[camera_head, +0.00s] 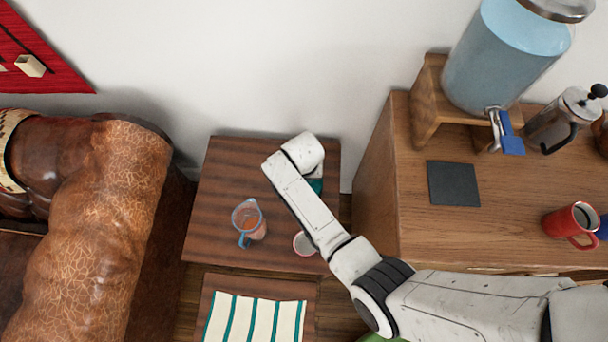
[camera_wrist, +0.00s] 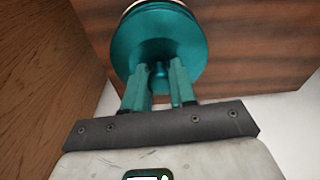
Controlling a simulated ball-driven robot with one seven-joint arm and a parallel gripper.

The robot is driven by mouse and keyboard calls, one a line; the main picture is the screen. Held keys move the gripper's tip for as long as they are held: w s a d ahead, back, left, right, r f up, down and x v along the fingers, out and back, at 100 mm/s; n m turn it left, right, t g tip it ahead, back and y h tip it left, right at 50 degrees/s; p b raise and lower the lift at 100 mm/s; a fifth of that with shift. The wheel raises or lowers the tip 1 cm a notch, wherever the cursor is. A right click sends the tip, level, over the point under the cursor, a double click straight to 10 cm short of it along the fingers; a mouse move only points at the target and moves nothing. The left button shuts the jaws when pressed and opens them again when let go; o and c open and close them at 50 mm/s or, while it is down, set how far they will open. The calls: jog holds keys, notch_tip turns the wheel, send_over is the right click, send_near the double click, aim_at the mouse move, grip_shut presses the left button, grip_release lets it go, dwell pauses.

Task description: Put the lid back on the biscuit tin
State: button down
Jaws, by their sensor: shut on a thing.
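In the wrist view a round, shiny teal lid (camera_wrist: 158,32) has a small knob (camera_wrist: 158,76) facing me. My gripper (camera_wrist: 158,68) is shut on this knob, one finger on each side. A pale cream rim (camera_wrist: 150,4) shows just beyond the lid's far edge; it may be the biscuit tin, most of it hidden. I cannot tell whether lid and rim touch. In the head view a teal patch (camera_head: 316,186) shows beside my arm over the small dark wooden table (camera_head: 222,180); I cannot tell whether it is lid or tin. My fingers are hidden there.
A glass jug (camera_head: 247,221) with reddish contents and a small pale round vessel (camera_head: 303,243) stand on the small table. A taller wooden cabinet (camera_head: 420,220) rises at its right, bearing a drink dispenser (camera_head: 500,60) and red mug (camera_head: 572,224). A leather sofa (camera_head: 95,230) is left.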

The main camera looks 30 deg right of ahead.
jog(key=shift+c, duration=1.8)
grip_release()
jog(key=shift+r, duration=0.1)
jog(key=shift+r+p, duration=3.45)
jog(key=shift+p, duration=0.2)
jog(key=shift+c, duration=0.3)
grip_shut()
jog(key=shift+f+b, duration=1.8)
jog(key=shift+f, duration=0.5)
